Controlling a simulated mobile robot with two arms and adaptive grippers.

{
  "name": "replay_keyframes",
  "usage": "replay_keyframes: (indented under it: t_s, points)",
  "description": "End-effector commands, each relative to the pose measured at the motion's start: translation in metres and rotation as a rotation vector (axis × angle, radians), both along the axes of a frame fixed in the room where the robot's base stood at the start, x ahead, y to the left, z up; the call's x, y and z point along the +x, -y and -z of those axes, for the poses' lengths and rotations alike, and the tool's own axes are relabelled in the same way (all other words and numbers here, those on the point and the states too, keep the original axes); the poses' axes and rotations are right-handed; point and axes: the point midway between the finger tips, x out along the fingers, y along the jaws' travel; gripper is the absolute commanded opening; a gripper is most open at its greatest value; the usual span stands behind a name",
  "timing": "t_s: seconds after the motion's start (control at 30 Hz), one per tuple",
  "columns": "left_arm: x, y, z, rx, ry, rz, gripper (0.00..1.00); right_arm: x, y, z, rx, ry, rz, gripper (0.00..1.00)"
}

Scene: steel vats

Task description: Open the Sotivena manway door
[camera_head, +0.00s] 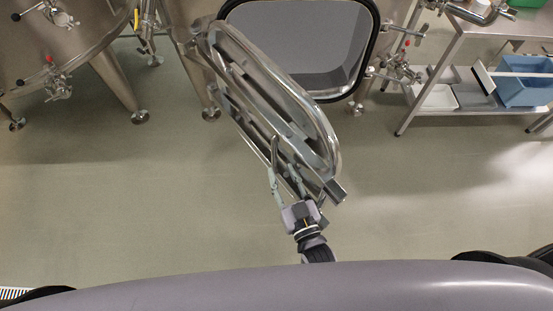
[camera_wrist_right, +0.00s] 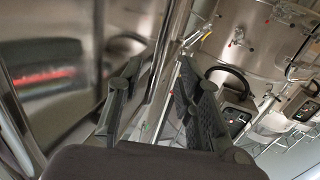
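The Sotivena manway door (camera_head: 275,100) is a polished steel oval panel with raised ribs. In the head view it stands swung well out from its vat, hinged at the upper left. The manway opening (camera_head: 300,45), with a black gasket rim, is uncovered behind it. My right gripper (camera_head: 283,158) is at the door's free lower end, its fingers spread. In the right wrist view, my right gripper's fingers (camera_wrist_right: 155,85) stand apart, with the steel door edge (camera_wrist_right: 165,55) running between them. Firm contact cannot be told. My left gripper is not in view.
Another steel vat (camera_head: 60,40) with valves stands at the left. A steel table (camera_head: 428,85) with a blue crate (camera_head: 525,92) on its lower shelf is at the right. The floor (camera_head: 130,190) around the door is clear.

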Motion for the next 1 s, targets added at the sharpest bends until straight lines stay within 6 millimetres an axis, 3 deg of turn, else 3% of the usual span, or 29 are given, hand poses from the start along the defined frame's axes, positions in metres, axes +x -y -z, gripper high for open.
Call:
replay_keyframes:
  t_s: [0.1,0.3,0.63,1.0]
  points:
    - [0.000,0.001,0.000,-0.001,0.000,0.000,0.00,-0.024,0.007,0.001,-0.001,-0.003,-0.001,0.33]
    - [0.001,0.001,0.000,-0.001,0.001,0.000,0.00,-0.046,0.013,0.000,0.000,-0.001,0.000,0.33]
    - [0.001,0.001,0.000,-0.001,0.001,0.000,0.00,-0.050,0.014,0.000,0.001,0.002,0.000,0.33]
    - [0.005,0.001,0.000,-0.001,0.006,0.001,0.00,-0.051,0.014,0.010,-0.006,-0.022,-0.004,0.09]
